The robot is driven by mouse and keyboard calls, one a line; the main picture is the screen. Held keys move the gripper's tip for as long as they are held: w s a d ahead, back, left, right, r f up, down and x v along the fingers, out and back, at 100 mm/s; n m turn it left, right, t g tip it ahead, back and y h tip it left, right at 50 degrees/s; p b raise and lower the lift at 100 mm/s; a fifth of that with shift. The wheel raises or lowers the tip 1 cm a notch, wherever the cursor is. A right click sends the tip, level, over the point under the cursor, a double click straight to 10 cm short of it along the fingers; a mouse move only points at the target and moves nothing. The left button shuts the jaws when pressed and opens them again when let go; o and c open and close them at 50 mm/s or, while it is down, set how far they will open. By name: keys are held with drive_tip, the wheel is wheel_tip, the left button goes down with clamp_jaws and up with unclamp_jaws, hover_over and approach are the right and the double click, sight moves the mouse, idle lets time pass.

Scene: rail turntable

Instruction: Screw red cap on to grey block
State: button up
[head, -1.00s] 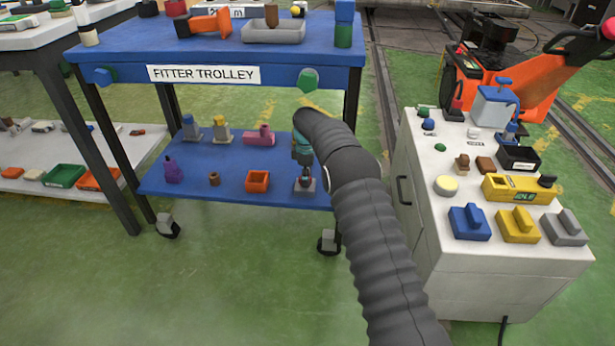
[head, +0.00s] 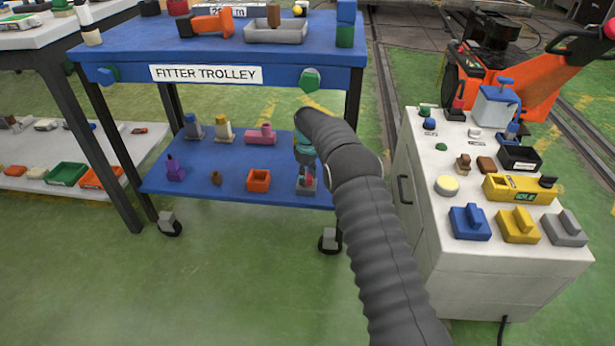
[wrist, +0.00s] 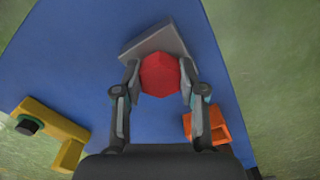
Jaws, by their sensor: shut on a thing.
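The red cap (wrist: 160,75) is between the two fingers of my gripper (wrist: 157,88) in the wrist view, and the fingers are shut on its sides. The grey block (wrist: 152,40) lies directly under the cap, showing past its far side and turned at an angle to the gripper. In the head view my gripper (head: 304,168) points down over the grey block (head: 307,188) at the right end of the trolley's lower shelf. The cap hides the middle of the block, so I cannot tell how far it is seated.
An orange open box (head: 259,180) stands left of the block on the blue lower shelf (head: 225,192); it also shows in the wrist view (wrist: 211,124). A pink part (head: 262,134) stands behind. The trolley's upper top (head: 130,48) overhangs the shelf. A white cabinet (head: 480,275) stands right.

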drive_tip(key=shift+r, duration=0.1)
drive_tip(key=m, duration=0.4)
drive_tip(key=shift+a+m, duration=0.1)
drive_tip(key=shift+m, duration=0.9)
drive_tip(key=m, duration=0.2)
drive_tip(key=shift+m+p, duration=0.3)
drive_tip(key=m, duration=0.3)
drive_tip(key=shift+a, duration=0.1)
